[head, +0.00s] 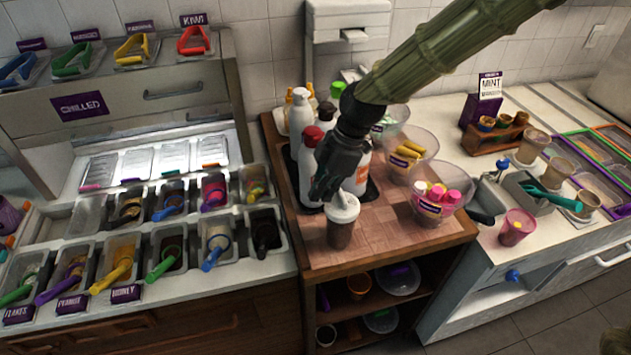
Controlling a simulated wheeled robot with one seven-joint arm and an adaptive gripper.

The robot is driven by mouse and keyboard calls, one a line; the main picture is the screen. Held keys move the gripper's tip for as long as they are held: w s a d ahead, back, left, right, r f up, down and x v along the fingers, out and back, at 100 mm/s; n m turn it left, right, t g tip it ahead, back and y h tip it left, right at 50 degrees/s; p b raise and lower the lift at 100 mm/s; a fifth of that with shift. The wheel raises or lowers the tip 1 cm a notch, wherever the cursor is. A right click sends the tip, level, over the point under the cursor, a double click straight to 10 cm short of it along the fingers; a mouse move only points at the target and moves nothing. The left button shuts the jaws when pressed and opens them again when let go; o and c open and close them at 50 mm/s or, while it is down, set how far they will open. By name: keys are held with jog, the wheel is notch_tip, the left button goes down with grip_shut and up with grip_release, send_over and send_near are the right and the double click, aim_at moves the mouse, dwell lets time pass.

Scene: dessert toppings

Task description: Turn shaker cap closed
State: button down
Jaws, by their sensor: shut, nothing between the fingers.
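The shaker (341,233) stands upright near the front of the wooden counter, with a dark body and a white cap (342,206) on top. My gripper (328,191) reaches down from the upper right, its dark fingers just above and behind the cap's left side. The fingers look closed together with nothing held between them. Whether the fingertips touch the cap cannot be told. The cap's fine markings are too small to read, so its turn position is unclear.
White bottles, one with a red cap (312,136), stand close behind my gripper. Clear bowls of bottles (440,205) stand to the right. Topping tubs with coloured scoops (165,262) fill the left counter. Bare wood (385,240) lies right of the shaker.

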jog(key=shift+w+d, duration=0.2)
jog(key=shift+d, duration=0.55)
